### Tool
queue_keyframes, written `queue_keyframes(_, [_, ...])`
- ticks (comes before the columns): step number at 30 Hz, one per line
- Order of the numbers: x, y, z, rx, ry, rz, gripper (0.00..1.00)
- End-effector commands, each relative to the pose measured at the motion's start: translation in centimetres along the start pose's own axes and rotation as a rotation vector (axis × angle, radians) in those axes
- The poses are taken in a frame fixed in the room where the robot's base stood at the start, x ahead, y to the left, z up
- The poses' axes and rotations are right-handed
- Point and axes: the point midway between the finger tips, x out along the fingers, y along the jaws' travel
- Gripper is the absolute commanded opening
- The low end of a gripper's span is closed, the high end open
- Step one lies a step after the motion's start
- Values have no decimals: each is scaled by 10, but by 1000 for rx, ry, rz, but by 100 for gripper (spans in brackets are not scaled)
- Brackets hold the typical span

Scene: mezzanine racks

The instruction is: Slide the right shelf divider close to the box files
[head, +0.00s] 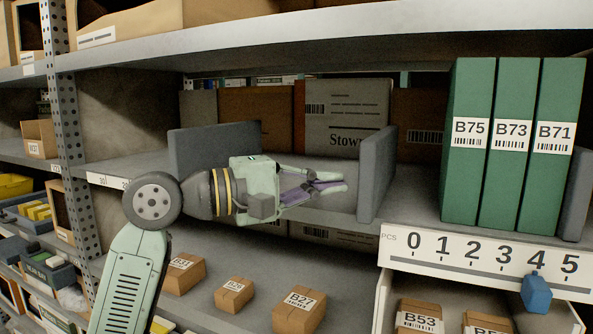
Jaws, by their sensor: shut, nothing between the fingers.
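The right shelf divider (377,172) is a grey upright plate on the middle shelf, left of the box files. The three green box files, B75 (468,185), B73 (502,190) and B71 (545,195), stand upright side by side at the right. A clear gap of bare shelf lies between this divider and B75. A second grey divider (213,146) stands further left, partly behind my arm. My gripper (345,184) is shut and empty, between the two dividers. Its fingertips point right at the right divider's left face, with a small gap showing in the picture.
Another grey upright piece (577,195) stands right of B71. Cartons (347,112) stand behind the dividers. The upper shelf (330,35) hangs overhead. A numbered scale strip (480,262) with a blue slider (537,293) runs along the front below the files. Small boxes (299,309) sit on the shelf below.

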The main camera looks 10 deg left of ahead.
Motion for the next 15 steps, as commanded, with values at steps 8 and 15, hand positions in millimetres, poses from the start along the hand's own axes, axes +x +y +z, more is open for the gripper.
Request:
queue_keyframes(8, [8,0,8,-2,-1,0,0])
queue_keyframes(15, [8,-1,9,-1,-1,0,0])
